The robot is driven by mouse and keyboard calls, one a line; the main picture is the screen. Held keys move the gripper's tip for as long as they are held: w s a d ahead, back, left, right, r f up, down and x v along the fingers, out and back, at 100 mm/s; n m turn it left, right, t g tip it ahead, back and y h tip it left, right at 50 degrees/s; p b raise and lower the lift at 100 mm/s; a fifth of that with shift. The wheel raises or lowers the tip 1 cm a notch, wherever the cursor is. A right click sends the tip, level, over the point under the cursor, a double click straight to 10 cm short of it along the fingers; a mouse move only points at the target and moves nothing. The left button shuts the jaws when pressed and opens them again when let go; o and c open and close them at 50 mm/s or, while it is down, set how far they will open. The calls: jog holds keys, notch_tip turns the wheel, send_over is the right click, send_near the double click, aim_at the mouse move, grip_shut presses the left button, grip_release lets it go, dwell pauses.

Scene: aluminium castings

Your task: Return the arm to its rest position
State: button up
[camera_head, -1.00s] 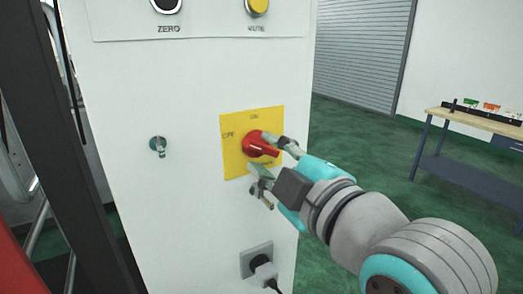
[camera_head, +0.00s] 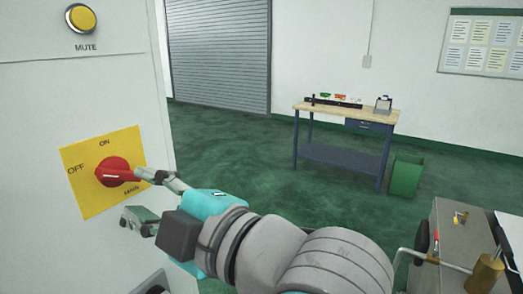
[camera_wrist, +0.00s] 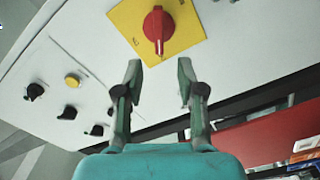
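My gripper (camera_head: 152,197) is in front of the white cabinet, close to the red rotary switch (camera_head: 113,171) on its yellow plate (camera_head: 85,198). In the wrist view my gripper (camera_wrist: 160,75) has its two fingers apart with nothing between them. The red switch (camera_wrist: 158,22) lies beyond the fingertips there, and a gap shows between them. In the head view one finger overlaps the end of the switch handle.
The white cabinet (camera_head: 60,100) fills the left, with a yellow MUTE button (camera_head: 80,18) on top. A workbench (camera_head: 345,112) and green bin (camera_head: 406,176) stand at the back. A grey cabinet (camera_head: 450,215) with a metal crank is at the right. Green floor between is clear.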

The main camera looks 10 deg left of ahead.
jog(key=w+d+f+m+t+h, duration=0.1)
jog(key=w+d+f+m+t, duration=0.2)
jog(key=f, duration=0.5)
jog(key=w+d+f+m+t+h, duration=0.1)
jog(key=w+d+f+m+h, duration=0.1)
jog(key=w+d+f+m, duration=0.45)
jog(key=s+d+f+m+t+h, duration=0.2)
jog(key=s+d+f+m+h, duration=0.25)
jog(key=d+f, duration=0.55)
jog(key=s+d+f+m+t+h, duration=0.25)
jog(key=s+d+f+m, duration=0.3)
jog(key=f, duration=0.85)
jog(key=s+d+f+m+h, duration=0.2)
jog(key=s+d, duration=0.2)
jog(key=s, duration=0.4)
jog(key=s+d+f+m+h, duration=0.2)
jog(key=s+d, duration=0.2)
jog(key=s, duration=0.5)
jog(key=s+d+f+m+h, duration=0.2)
jog(key=s+d, duration=0.2)
jog(key=s, duration=0.4)
jog(key=shift+s+d+f+g+h, duration=0.2)
jog(key=shift+s+f+g+h, duration=0.05)
jog(key=shift+s+g+h, duration=0.1)
